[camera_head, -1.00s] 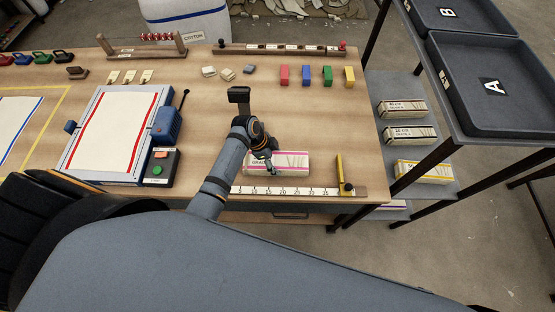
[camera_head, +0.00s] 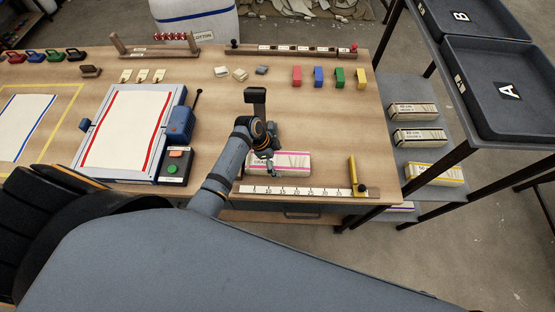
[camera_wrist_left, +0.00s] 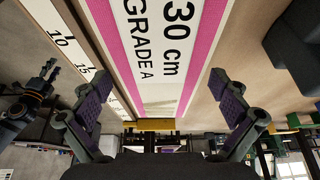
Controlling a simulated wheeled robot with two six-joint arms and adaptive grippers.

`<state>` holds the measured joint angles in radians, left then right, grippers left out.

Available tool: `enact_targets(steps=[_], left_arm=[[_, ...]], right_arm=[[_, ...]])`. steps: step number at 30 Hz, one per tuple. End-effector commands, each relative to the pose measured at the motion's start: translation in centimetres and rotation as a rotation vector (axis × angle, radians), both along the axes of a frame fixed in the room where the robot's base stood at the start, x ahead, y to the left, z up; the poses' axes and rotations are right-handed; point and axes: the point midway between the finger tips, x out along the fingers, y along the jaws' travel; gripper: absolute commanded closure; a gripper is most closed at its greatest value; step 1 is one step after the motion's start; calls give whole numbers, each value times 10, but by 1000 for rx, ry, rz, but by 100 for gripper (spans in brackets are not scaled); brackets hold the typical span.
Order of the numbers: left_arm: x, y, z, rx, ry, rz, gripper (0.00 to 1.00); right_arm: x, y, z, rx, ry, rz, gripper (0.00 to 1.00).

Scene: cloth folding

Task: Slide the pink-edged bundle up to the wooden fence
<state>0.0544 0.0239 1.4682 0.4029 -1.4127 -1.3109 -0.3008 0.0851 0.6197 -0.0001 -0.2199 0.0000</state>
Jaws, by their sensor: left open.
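The pink-edged bundle (camera_head: 293,163) is a pale, flat pack with pink bands, lying on the table near its front edge. In the left wrist view its label (camera_wrist_left: 158,45) reads 30 cm, GRADE A. The wooden fence (camera_head: 374,191) looks to be the low strip along the front edge, carrying a white numbered scale (camera_head: 300,191). A narrow strip of table shows between bundle and fence. My left gripper (camera_head: 268,157) is over the bundle's left part and hides some of it. In the wrist view the open fingers (camera_wrist_left: 163,100) are wide apart, with the bundle showing between them.
A yellow stop (camera_head: 352,172) stands at the scale's right end, apart from the bundle. A board with cloth (camera_head: 128,128) and a button box (camera_head: 175,165) are to the left. Coloured blocks (camera_head: 318,77) stand behind. A rack with trays (camera_head: 490,85) is at the right.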

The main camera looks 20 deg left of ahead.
Motion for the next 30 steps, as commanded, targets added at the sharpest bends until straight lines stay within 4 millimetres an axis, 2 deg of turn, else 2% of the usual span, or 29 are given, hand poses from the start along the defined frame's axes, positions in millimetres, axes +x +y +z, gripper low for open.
enact_targets(steps=[8, 11, 24, 30], left_arm=[[0, 0, 1, 0, 0, 0, 0], [0, 4, 7, 2, -2, 0, 0], [-11, 37, 89, 4, -2, -1, 0], [-13, 44, 108, 0, -1, -1, 0]], right_arm=[[2, 4, 0, 4, -2, -1, 60], [2, 4, 0, 5, -2, -2, 60], [1, 4, 0, 5, -1, -1, 60], [1, 4, 0, 5, -1, -1, 60]])
